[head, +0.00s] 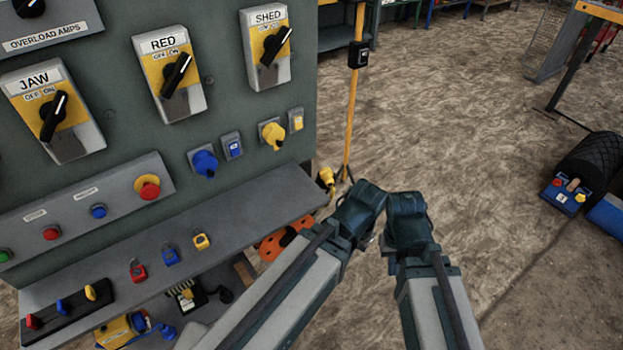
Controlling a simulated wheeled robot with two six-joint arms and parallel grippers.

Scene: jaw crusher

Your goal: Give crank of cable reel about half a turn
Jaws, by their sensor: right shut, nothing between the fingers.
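An orange disc with dark openings (276,246), which looks like the cable reel, sits low beside the shelf's end. My arm link covers part of it, and I cannot make out its crank. My arm links and dark joints rise from the bottom edge and meet at the middle of the view, right of the reel. My right gripper is shut and empty; its fingers are mostly hidden by the arm, so I cannot tell whether it touches anything. My left gripper does not show.
A grey control panel (215,95) with switches and a shelf (190,250) fills the left. Small coloured padlocks lie on the shelf. A yellow post (352,110) stands behind the arm. A black roll (595,165) lies at right. Floor between is clear.

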